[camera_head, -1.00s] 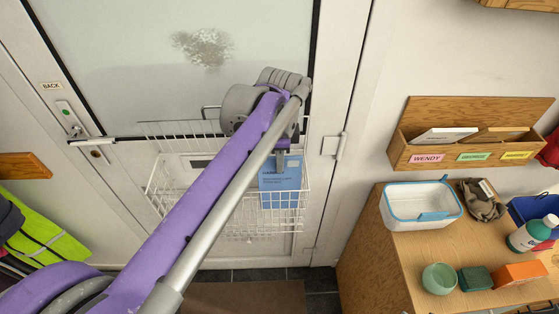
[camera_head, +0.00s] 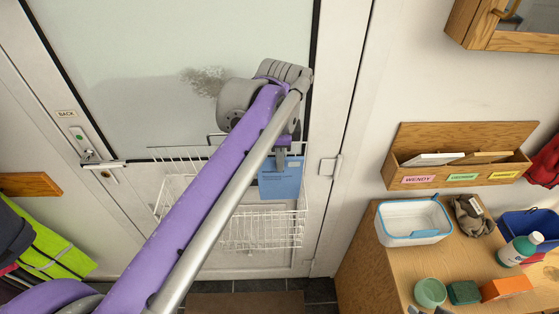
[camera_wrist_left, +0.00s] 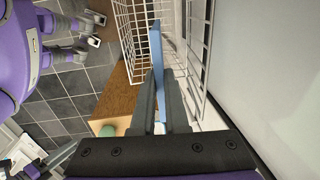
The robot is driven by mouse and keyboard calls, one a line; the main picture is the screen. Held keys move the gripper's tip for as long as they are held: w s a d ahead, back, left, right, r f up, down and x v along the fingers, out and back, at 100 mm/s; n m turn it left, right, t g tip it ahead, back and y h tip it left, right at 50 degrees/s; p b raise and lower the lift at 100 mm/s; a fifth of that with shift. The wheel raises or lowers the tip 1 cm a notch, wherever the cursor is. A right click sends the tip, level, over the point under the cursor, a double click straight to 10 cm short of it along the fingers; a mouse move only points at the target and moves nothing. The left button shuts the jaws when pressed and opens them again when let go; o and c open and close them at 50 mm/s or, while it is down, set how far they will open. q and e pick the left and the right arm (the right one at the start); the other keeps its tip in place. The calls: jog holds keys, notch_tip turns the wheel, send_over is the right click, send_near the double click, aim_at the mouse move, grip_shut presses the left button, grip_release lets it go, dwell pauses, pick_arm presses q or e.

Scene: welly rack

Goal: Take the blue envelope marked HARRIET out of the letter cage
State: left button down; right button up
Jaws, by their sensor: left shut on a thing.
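The blue envelope (camera_head: 280,181) hangs upright from my left gripper (camera_head: 281,161), which is shut on its top edge. Its writing is too faint to read in the head view now.
The door's frosted pane is behind the gripper, with the door handle (camera_head: 102,163) to the left. A wooden rack (camera_head: 460,173) with name labels hangs at right, above a bench with a white tub (camera_head: 413,238), a green cup (camera_head: 430,292) and a bottle (camera_head: 520,249).

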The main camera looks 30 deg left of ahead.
pick_arm(q)
notch_tip(320, 180, up, 8)
jog(key=s+p, duration=0.1)
jog(key=p, duration=0.1)
jog(key=s+d, duration=0.9)
jog(key=s, duration=0.4)
jog(key=shift+s+b, duration=0.4)
pick_arm(e)
jog(key=r, duration=0.1)
jog(key=w+r, duration=0.1)
jog(key=shift+w+r, duration=0.2)
jog(key=shift+r, duration=0.1)
